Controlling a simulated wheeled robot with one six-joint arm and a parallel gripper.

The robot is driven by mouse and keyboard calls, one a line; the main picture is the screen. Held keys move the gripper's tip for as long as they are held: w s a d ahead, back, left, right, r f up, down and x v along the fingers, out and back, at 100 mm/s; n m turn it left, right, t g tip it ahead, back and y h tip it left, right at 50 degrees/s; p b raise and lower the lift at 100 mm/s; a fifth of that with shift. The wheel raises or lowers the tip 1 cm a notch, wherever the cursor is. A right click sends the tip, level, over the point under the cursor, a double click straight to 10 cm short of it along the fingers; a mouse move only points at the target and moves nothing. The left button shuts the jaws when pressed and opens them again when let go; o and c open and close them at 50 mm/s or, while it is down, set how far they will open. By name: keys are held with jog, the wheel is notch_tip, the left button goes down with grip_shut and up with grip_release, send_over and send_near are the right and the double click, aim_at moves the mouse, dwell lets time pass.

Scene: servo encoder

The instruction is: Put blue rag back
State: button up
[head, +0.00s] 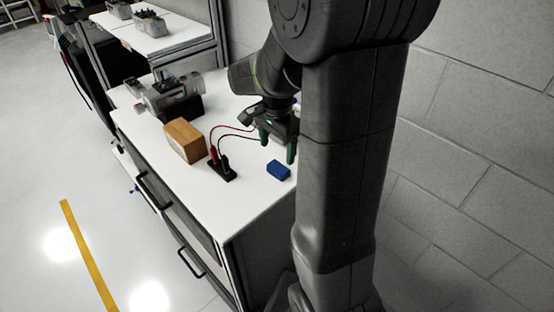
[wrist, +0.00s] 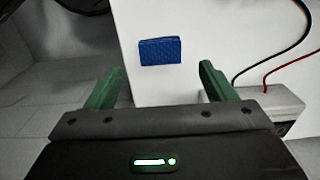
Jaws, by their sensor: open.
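The blue rag (head: 279,170) is a small folded dark-blue block lying on the white bench top (head: 250,196), near its front right part. It also shows in the wrist view (wrist: 160,51), flat on the white surface beyond the fingertips. My gripper (head: 277,149) is above the bench with its green fingers apart and nothing between them. In the wrist view the open fingers (wrist: 157,82) are spread wider than the rag, which is ahead of them and apart from them. The underside of the rag is hidden.
A black holder (head: 222,172) with red and black leads stands left of the rag. A wooden block (head: 185,140) and a grey motor unit (head: 170,96) are farther left and back. A block wall (head: 470,130) bounds the right. The bench front corner is clear.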

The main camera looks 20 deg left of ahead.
notch_tip(320, 180, up, 5)
jog(key=shift+r, duration=0.1)
jog(key=shift+c, duration=0.5)
dwell(1.0)
